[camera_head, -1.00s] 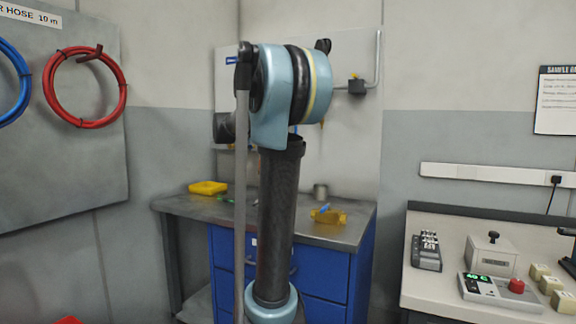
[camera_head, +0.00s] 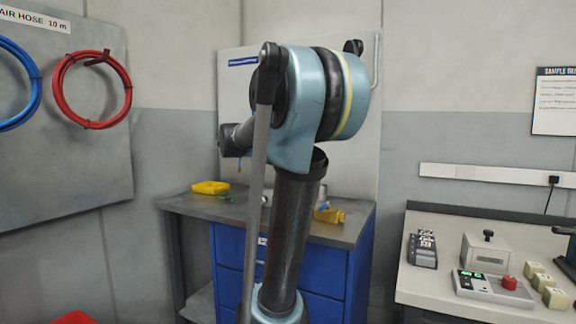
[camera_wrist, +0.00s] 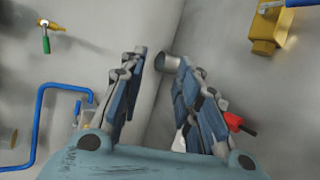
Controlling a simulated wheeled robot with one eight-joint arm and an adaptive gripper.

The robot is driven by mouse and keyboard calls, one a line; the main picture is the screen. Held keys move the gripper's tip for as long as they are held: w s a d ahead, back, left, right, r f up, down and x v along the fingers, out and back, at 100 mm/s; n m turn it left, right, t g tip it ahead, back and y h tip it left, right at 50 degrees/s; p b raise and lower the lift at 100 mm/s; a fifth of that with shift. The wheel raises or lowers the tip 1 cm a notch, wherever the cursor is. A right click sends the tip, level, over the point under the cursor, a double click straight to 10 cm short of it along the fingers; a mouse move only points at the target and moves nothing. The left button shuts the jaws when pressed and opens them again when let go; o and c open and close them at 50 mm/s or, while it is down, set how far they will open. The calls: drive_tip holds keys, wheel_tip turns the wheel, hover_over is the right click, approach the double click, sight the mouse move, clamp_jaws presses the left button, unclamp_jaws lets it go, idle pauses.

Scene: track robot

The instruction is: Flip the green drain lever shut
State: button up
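The green lever (camera_wrist: 46,43) shows at the upper left of the wrist view. It hangs from a small brass valve (camera_wrist: 48,24) that juts from a grey wall or panel. My gripper (camera_wrist: 162,58) is open, its two fingers apart with nothing held between them. The lever is well to the left of the fingers and not touched. In the head view my arm covers the middle of the scene, and I cannot make out the gripper's fingers or the lever there.
A blue pipe (camera_wrist: 40,110) is left of the fingers. A grey metal cup (camera_wrist: 167,62) shows by the fingertips. A yellow fitting (camera_wrist: 265,32) is upper right, a red handle (camera_wrist: 234,121) right. A control box (camera_head: 490,285) stands at right.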

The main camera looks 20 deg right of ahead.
drive_tip(key=shift+s+f, duration=0.3)
drive_tip(key=w+d+r+n+t+h, duration=0.1)
drive_tip(key=w+d+r+t, duration=0.1)
drive_tip(key=w+r, duration=0.45)
drive_tip(key=w+d+r+n+t+h, duration=0.15)
drive_tip(key=w+r, duration=0.25)
drive_tip(key=r, duration=0.5)
drive_tip(key=shift+y, duration=0.45)
drive_tip(key=x, duration=1.7)
drive_tip(key=shift+w+r, duration=0.1)
drive_tip(key=shift+w, duration=0.15)
